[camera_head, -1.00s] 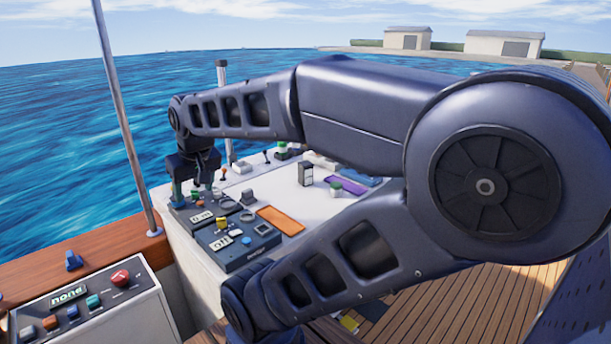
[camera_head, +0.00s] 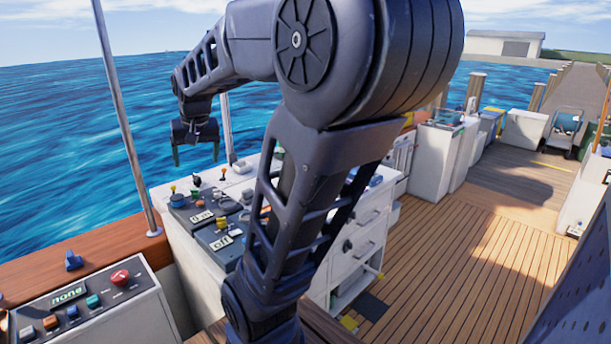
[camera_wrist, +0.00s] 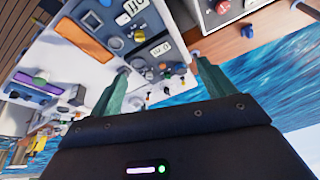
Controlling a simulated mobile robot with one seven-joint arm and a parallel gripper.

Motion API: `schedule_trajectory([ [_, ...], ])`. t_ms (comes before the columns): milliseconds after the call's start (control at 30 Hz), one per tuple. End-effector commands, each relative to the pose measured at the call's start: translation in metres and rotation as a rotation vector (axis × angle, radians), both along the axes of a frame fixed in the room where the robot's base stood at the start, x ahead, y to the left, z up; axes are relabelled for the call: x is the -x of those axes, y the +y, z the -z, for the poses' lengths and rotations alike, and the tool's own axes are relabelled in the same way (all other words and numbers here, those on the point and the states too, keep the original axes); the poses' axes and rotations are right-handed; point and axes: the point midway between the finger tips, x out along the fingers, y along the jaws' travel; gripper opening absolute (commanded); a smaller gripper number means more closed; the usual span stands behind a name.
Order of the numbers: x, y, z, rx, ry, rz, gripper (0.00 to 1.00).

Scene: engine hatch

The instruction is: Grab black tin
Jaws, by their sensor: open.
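My gripper (camera_head: 196,150) is raised above the far left corner of the white console top in the head view, with its fingers pointing down. In the wrist view its two green fingers (camera_wrist: 160,68) are apart, with nothing held between them. A small dark box-like object (camera_wrist: 77,95) stands on the white top in the wrist view, left of the fingers. It may be the black tin, but its label and shape are too small to be sure. In the head view my arm hides that part of the top.
Control panels with knobs (camera_head: 222,240) sit on the console's left side. An orange mat (camera_wrist: 85,40) and a purple tray (camera_wrist: 35,78) lie on its top. A thin metal pole (camera_head: 122,120) rises at the left.

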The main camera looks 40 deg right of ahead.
Motion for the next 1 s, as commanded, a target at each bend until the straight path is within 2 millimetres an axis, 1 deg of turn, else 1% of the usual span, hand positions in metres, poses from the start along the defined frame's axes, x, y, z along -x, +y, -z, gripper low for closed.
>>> schedule_trajectory([
  [33,-0.015,-0.012,-0.003,-0.011,0.01,0.045,0.82],
  [100,-0.032,-0.028,-0.007,-0.025,0.019,0.105,0.82],
  [267,-0.071,-0.067,-0.011,-0.056,0.04,0.241,0.82],
  [467,-0.116,-0.124,-0.008,-0.087,0.063,0.413,0.82],
  [667,-0.154,-0.19,0.003,-0.112,0.085,0.587,0.82],
  [700,-0.16,-0.204,0.006,-0.116,0.09,0.621,0.82],
  [767,-0.17,-0.225,0.011,-0.122,0.095,0.672,0.82],
  [800,-0.176,-0.239,0.016,-0.126,0.1,0.707,0.82],
  [867,-0.184,-0.261,0.022,-0.131,0.106,0.76,0.82],
  [900,-0.188,-0.276,0.028,-0.134,0.11,0.793,0.82],
  [967,-0.195,-0.299,0.036,-0.137,0.116,0.845,0.82],
  [1000,-0.199,-0.314,0.041,-0.14,0.119,0.879,0.82],
])
